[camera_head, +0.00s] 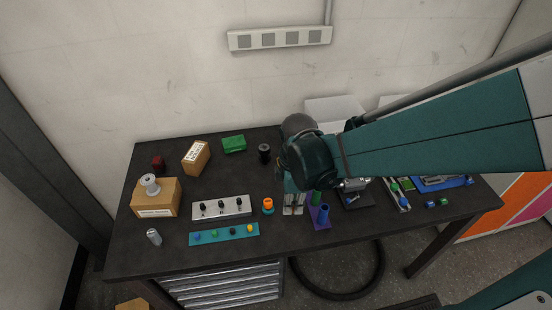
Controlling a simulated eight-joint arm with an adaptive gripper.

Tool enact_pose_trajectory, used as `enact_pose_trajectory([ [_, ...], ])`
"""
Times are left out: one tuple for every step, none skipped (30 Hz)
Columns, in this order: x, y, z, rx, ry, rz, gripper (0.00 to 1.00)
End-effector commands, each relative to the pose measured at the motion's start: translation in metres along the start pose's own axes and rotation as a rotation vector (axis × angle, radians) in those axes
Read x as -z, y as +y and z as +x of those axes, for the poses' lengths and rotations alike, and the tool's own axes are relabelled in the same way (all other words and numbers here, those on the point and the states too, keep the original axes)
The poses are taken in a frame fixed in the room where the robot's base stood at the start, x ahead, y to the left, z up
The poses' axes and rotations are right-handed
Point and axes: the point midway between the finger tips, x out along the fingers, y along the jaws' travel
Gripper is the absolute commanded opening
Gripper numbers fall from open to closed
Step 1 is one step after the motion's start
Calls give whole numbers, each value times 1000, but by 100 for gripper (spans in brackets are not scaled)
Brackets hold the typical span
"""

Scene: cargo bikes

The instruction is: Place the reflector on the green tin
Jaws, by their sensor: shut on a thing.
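A green, low, box-shaped thing (234,144), which looks like the green tin, lies at the back of the dark table, with nothing visible on its top. My gripper (293,209) points down over the front middle of the table, to the right of and nearer the front than the green tin. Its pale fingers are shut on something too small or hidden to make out. I cannot pick out the reflector for certain. A small dark red thing (158,163) stands at the back left.
An orange-topped round thing (268,205) stands just left of my gripper, and a purple holder (321,220) with a blue tube just right. Cardboard boxes (157,198) (196,157), a black cylinder (264,152) and a knobbed grey block (221,208) stand left. My arm hides the table's back right.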

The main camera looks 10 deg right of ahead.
Motion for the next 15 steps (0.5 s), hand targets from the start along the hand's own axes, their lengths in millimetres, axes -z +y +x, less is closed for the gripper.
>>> enact_pose_trajectory([
  [0, 1, 0, 0, 0, 0, 0],
  [1, 2, -1, 0, 0, -1, 0],
  [1, 4, -1, 0, 0, -1, 0],
  [2, 5, -2, 0, 0, -2, 0],
  [3, 7, -3, 0, 0, -2, 0],
  [4, 10, -4, 0, 0, -3, 0],
  [5, 13, -5, 0, 0, -4, 0],
  [7, 17, -6, 0, 0, -5, 0],
  [9, 22, -8, 0, 0, -6, 0],
  [10, 26, -9, 0, 0, -7, 0],
  [12, 30, -10, 0, 0, -9, 0],
  [15, 36, -12, 0, 0, -11, 0],
  [17, 42, -14, 0, 0, -13, 0],
  [20, 47, -15, 0, 0, -14, 0],
  [23, 55, -18, 0, 0, -17, 0],
])
